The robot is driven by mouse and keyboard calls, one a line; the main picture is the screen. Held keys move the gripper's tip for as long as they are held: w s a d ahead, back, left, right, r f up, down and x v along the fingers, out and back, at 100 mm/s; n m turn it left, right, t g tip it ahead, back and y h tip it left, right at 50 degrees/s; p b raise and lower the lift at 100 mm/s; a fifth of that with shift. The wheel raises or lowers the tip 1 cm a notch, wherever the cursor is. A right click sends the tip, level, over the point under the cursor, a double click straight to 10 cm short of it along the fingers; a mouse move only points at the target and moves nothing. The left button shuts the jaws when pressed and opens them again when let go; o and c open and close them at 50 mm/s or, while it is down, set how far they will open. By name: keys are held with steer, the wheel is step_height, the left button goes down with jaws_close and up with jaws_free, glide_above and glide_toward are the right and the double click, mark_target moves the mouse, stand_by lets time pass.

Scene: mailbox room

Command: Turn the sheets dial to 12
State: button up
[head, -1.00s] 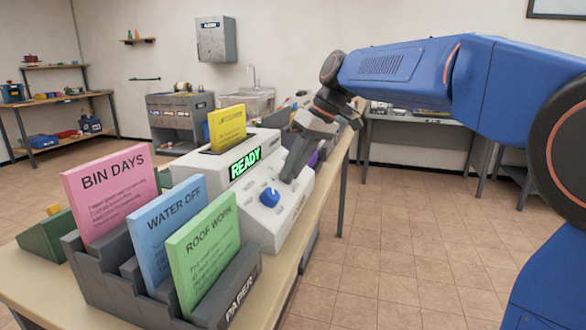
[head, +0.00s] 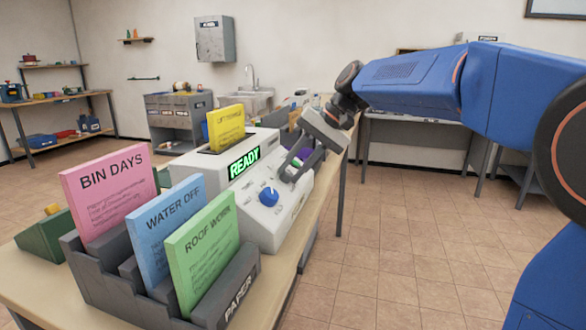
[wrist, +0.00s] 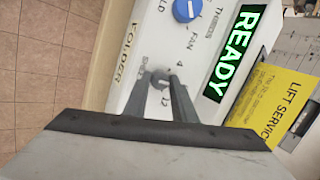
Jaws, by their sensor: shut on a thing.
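The white folder machine (head: 262,226) stands on the table, its green display (head: 244,163) reading READY. My gripper (head: 287,174) reaches down to its sloping front panel. In the wrist view the two fingers of my gripper (wrist: 162,88) are shut on a small grey dial (wrist: 160,82). A 4 and a 12 are printed around this dial; a small label beside it is hard to read. The fingers hide its sides, and I cannot tell which number it points to. A blue dial (head: 269,196), with FAN and THIRDS printed near it, sits beside it, untouched; it also shows in the wrist view (wrist: 186,10).
A yellow sheet (head: 226,126) stands in the machine's top. A grey paper rack (head: 110,285) with pink, blue and green sheets stands in front, close to the machine. Tiled floor (head: 400,270) to the right of the table is clear.

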steer(key=m, duration=0.3)
steer(key=m+t, duration=0.1)
steer(key=m, duration=0.2)
steer(key=shift+s+d+m+y, duration=0.1)
steer(key=shift+m+y, duration=0.2)
steer(key=shift+y, duration=0.1)
steer(key=m+t, duration=0.1)
steer(key=m, duration=0.4)
steer(key=shift+m, duration=0.3)
steer(key=o, duration=1)
steer(key=shift+f, duration=0.1)
steer(key=shift+o, duration=0.2)
steer(key=shift+s, duration=0.1)
steer(key=v, duration=1.7)
steer(key=shift+d, duration=0.35)
